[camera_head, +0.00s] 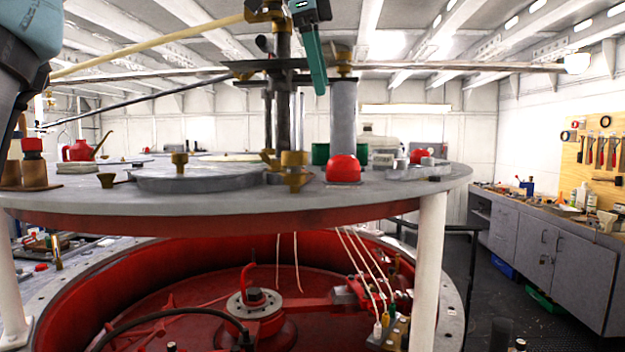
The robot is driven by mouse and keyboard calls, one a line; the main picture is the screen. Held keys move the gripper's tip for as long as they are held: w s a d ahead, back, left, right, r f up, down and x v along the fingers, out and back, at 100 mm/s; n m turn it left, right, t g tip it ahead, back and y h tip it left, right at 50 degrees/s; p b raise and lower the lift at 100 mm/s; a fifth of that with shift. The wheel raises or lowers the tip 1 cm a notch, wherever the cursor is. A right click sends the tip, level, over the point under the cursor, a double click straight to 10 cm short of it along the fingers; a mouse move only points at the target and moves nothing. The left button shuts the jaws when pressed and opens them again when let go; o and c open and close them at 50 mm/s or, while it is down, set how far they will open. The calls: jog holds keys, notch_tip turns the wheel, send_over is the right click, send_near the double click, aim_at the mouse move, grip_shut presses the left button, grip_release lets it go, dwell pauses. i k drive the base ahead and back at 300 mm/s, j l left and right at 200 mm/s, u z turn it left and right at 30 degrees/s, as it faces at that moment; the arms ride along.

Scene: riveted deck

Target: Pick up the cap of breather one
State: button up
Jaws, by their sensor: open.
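A red domed cap (343,169) sits on a low grey base near the front edge of the raised round grey deck (240,203). A second red cap (420,156) sits further right and back, partly behind small grey parts. No label shows which one belongs to breather one. My gripper (319,91) hangs from the top of the view, fingers down, seen nearly side-on. It is open and empty, above and slightly left of the nearer red cap, apart from it.
A grey upright cylinder (343,122) and a dark central post (282,110) stand near the cap. Brass fittings (294,172) are left of it. A round grey cover (200,178), a red oil can (79,151) and a white jug (382,145) also stand on the deck.

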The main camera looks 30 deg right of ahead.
aim_at(341, 167)
jog(key=k+l, duration=0.1)
jog(key=k, duration=0.9)
